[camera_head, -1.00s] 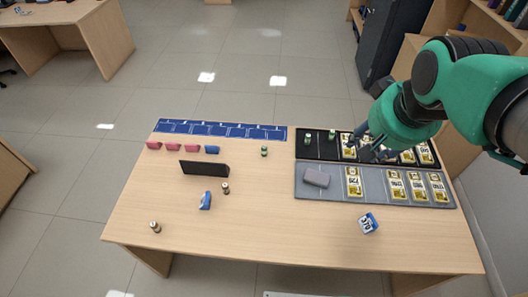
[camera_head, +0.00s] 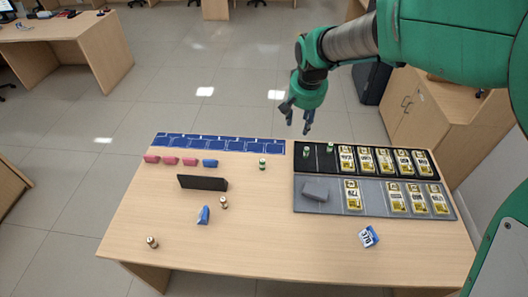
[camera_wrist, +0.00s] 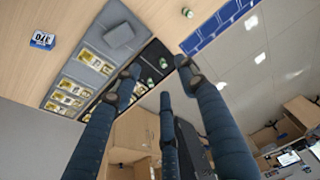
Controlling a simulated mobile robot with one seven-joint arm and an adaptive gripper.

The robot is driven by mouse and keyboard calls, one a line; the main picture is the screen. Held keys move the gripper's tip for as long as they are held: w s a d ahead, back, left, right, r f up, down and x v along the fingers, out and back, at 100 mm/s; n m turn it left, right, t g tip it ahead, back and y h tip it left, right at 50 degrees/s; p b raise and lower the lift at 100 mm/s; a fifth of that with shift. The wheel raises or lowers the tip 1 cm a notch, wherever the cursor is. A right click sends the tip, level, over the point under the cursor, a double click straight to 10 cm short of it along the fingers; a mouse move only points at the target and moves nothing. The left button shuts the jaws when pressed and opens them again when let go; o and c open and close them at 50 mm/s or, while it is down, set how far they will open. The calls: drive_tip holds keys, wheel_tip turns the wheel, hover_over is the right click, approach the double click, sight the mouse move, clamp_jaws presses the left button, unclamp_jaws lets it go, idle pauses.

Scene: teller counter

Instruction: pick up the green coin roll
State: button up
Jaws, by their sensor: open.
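A green coin roll (camera_head: 262,164) stands upright on the bare desk, left of the trays. It also shows at the top of the wrist view (camera_wrist: 187,12). Two more green rolls, a left one (camera_head: 306,151) and a right one (camera_head: 330,148), stand in the left end of the black tray (camera_head: 319,164). My gripper (camera_head: 298,121) is open and empty, raised, and appears near the desk's back edge above the black tray's left end. In the wrist view its fingers are spread, with the tray's rolls showing between them.
A grey tray (camera_head: 330,206) holds banded notes and a grey block (camera_head: 315,190). A black upright panel (camera_head: 203,183), pink and blue bundles, brown coin rolls (camera_head: 223,202) and a blue-white pack (camera_head: 368,237) stand on the desk. The front middle is clear.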

drive_tip(key=w+a+f, duration=0.6)
drive_tip(key=f, duration=0.4)
drive_tip(key=g, duration=0.1)
hover_over(262, 160)
drive_tip(key=s, duration=0.2)
wheel_tip(262, 160, down, 13)
drive_tip(key=shift+r, duration=0.1)
drive_tip(key=shift+w+f+b, duration=0.25)
drive_tip(key=shift+f+b, duration=0.1)
drive_tip(key=shift+f, duration=1.05)
drive_tip(key=shift+w+f+b, duration=0.2)
drive_tip(key=shift+f+b, duration=0.1)
drive_tip(key=shift+f, duration=1.15)
drive_tip(key=shift+w+f+b, duration=0.25)
drive_tip(key=shift+f+b, duration=0.1)
drive_tip(key=shift+f, duration=1.05)
drive_tip(key=shift+w+d+f+b, duration=0.15)
drive_tip(key=shift+f+b, duration=0.25)
drive_tip(key=shift+f, duration=0.95)
drive_tip(key=shift+w+a+f+b, duration=0.1)
drive_tip(key=shift+f+b, duration=0.3)
drive_tip(key=shift+f, duration=0.9)
